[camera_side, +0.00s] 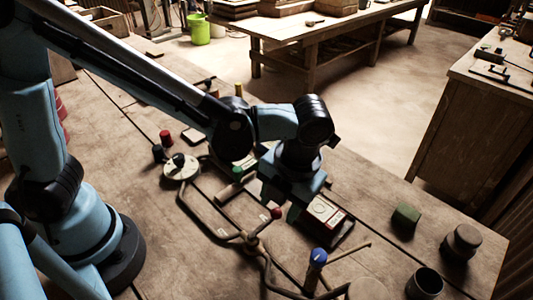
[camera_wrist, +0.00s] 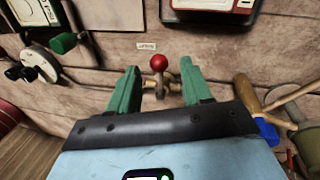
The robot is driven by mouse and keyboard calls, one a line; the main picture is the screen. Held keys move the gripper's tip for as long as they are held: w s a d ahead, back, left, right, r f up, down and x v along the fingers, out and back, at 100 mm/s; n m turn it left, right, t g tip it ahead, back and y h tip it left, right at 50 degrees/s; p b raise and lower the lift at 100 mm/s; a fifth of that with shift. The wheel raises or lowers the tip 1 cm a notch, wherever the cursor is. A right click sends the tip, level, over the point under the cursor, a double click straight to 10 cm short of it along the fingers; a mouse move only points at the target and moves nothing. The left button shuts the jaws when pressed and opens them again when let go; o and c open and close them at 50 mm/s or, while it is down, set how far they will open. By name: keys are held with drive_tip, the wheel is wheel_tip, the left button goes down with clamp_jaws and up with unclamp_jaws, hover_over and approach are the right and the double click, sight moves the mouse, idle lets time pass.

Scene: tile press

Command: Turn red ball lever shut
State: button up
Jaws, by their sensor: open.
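The red ball (camera_side: 276,213) tops a short lever on a brass-coloured valve (camera_side: 249,239) fitted to a dark pipe on the bench. In the wrist view the red ball (camera_wrist: 159,62) shows between the tips of my two green fingers, with the valve fitting (camera_wrist: 162,85) below it in the picture. My gripper (camera_side: 281,203) is open and points down beside the ball in the side view. Its fingers (camera_wrist: 158,80) stand apart with a gap on each side of the ball. I cannot tell how far the fingertips are above the lever.
A red-and-white meter (camera_side: 325,212) lies just right of my gripper. A blue-topped handle (camera_side: 318,257) stands in front. A white dial (camera_side: 180,167) and a green-ended handle (camera_side: 238,172) are to the left. A green block (camera_side: 405,215) and dark cylinders (camera_side: 460,242) are at right.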

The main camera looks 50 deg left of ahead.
wheel_tip(320, 180, up, 10)
drive_tip(key=d, duration=0.2)
drive_tip(key=shift+w, duration=0.15)
drive_tip(key=shift+a, duration=0.1)
drive_tip(key=a+f+n+t+h, duration=0.1)
drive_tip(key=a+n+t, duration=0.2)
drive_tip(key=a+n, duration=0.7)
drive_tip(key=a+f+n+t+h, duration=0.1)
drive_tip(key=a+n+t, duration=0.3)
drive_tip(key=n, duration=2)
drive_tip(key=a, duration=0.5)
drive_tip(key=shift+a+t, duration=0.3)
drive_tip(key=shift+a, duration=0.05)
